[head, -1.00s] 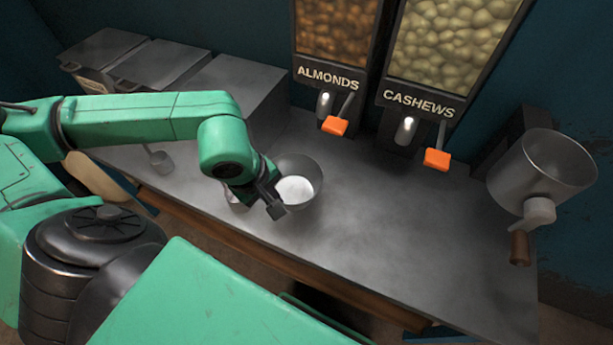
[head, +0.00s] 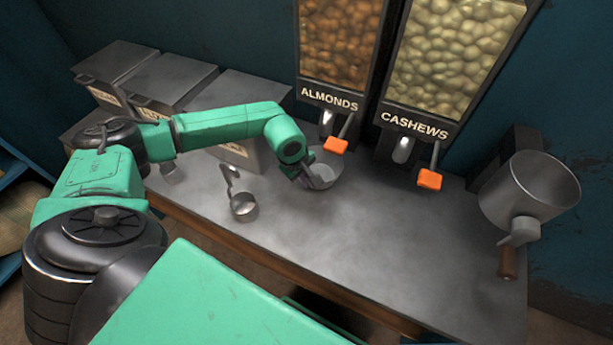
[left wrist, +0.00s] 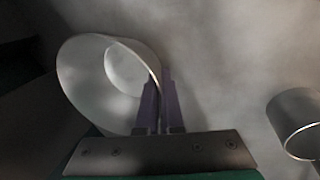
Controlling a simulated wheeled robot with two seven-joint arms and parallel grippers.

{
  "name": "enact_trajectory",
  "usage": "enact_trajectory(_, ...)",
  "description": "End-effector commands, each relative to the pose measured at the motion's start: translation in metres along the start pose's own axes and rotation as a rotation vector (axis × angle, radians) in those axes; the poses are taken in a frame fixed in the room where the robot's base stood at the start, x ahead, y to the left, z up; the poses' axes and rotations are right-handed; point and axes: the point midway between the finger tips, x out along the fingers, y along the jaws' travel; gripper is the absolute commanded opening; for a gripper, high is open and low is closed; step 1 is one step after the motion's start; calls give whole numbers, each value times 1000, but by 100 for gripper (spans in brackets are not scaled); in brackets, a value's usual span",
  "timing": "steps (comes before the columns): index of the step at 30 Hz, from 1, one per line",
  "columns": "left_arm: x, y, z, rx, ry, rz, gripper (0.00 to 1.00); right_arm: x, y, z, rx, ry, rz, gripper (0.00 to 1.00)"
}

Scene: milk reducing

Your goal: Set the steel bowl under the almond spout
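The steel bowl (head: 328,172) is at the counter's back, just in front of and below the almond spout (head: 327,119). The spout has an orange lever (head: 335,145) and sits under the ALMONDS bin (head: 339,50). My left gripper (head: 308,181) is at the bowl's near left rim. In the left wrist view, the two fingers (left wrist: 160,105) are close together with the wall of the bowl (left wrist: 85,75) between them. Whether the bowl touches the counter is hard to tell. My right gripper is not in view.
A small steel scoop (head: 243,206) lies on the counter (head: 390,240) left of the bowl. The CASHEWS spout (head: 403,149) with its lever (head: 429,180) is to the right. A grinder-like steel pot (head: 530,190) stands far right. Lidded bins (head: 235,100) line the back left.

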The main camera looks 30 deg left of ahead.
Motion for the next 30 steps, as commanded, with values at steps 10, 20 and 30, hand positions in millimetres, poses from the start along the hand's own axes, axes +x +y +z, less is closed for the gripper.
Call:
enact_trajectory(10,8,2,-2,-1,1,3,0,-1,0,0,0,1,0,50)
enact_trajectory(20,7,2,-2,-2,1,2,33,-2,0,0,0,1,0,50)
enact_trajectory(30,-7,3,-2,-2,1,3,33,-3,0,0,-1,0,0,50)
